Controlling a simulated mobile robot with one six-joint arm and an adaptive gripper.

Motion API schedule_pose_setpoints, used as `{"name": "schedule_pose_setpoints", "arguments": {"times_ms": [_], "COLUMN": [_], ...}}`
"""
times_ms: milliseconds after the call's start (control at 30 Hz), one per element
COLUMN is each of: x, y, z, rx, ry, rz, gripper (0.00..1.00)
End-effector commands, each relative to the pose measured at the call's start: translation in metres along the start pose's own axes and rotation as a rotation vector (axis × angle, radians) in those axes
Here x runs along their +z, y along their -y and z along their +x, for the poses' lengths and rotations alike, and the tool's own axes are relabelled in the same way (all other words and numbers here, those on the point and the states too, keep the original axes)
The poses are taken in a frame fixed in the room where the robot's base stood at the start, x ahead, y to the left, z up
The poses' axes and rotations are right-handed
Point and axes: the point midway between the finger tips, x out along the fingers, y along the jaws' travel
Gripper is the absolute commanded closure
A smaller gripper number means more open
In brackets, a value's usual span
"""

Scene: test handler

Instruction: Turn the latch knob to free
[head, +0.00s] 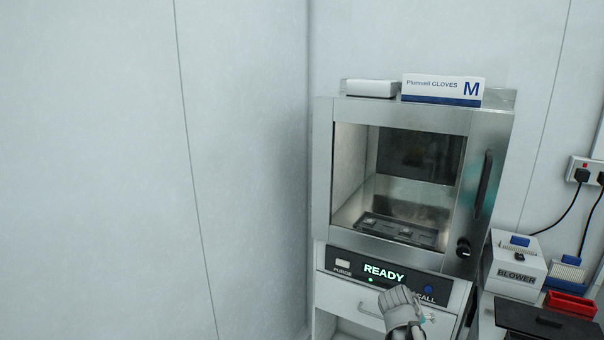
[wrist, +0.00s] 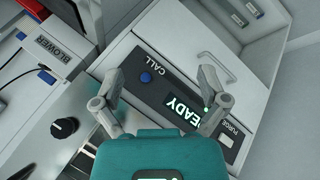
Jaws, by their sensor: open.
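The latch knob (head: 463,248) is a small black round knob at the lower right of the steel chamber's glazed door (head: 345,170). The door looks closed. In the wrist view the knob (wrist: 64,128) is at the lower left, on the steel front; I cannot tell which way it points. My gripper (head: 400,297) is in front of the button panel, lower and to the left of the knob. In the wrist view its two fingers (wrist: 160,76) are spread with nothing between them, over the panel near READY. The gripper is apart from the knob.
The panel has a lit READY display (head: 384,273), a blue CALL button (head: 428,289) and a PURGE button (head: 343,264). A dark door handle (head: 483,185) stands above the knob. A BLOWER box (head: 516,270) and red tray (head: 570,306) stand close on the right.

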Motion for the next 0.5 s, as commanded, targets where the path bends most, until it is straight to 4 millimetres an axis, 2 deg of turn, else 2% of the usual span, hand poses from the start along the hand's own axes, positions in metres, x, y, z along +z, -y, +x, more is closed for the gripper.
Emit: {"name": "schedule_pose_setpoints", "arguments": {"times_ms": [100,300,500], "x": [0.019,0.049,0.068], "y": [0.037,0.094,0.129], "z": [-0.018,-0.052,-0.081], "rx": [-0.144,-0.385,-0.548], "ry": [0.071,0.200,0.289], "rz": [0.029,0.050,0.044], "gripper": [0.07,0.07,0.07]}}
